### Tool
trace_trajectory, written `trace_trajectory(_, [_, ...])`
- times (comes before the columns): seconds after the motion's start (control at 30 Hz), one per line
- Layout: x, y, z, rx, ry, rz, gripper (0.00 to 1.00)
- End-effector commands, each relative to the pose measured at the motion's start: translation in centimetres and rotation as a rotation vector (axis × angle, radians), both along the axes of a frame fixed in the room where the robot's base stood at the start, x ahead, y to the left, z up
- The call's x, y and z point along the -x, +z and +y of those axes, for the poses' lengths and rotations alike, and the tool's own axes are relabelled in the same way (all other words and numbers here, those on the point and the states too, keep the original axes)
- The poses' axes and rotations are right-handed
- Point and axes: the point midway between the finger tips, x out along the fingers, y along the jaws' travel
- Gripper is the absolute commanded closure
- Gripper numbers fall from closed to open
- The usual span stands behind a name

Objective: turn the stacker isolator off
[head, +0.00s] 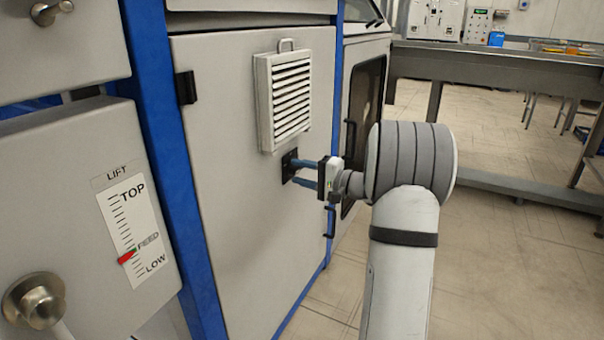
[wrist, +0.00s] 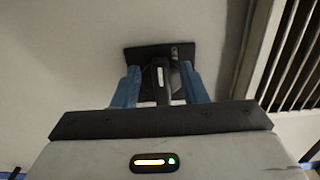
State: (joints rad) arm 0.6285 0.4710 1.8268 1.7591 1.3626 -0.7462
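The stacker isolator appears to be the small black switch plate (head: 289,160) on the grey cabinet door, below the louvred vent. In the wrist view its black plate (wrist: 135,56) carries a dark handle (wrist: 161,82) and a small pale marking near the top, too small to read surely. My gripper (head: 294,174) is at the plate, its two blue fingers reaching toward it. In the wrist view the gripper (wrist: 160,72) is open, one finger on each side of the handle, with gaps visible. Contact at the tips cannot be told.
A louvred vent (head: 286,100) with a top handle sits just above the plate. A metal table (head: 500,66) stands back right; floor between is clear.

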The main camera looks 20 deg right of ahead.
Motion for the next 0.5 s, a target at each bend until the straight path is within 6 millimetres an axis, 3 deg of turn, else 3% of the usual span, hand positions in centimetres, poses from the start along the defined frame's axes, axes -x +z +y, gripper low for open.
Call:
trace_trajectory(0.17, [0.4,0.1,-0.4,0.000,-0.002,0.000,0.61])
trace_trajectory(0.5, [4.7,0.2,-3.8,0.000,-0.003,0.001,0.61])
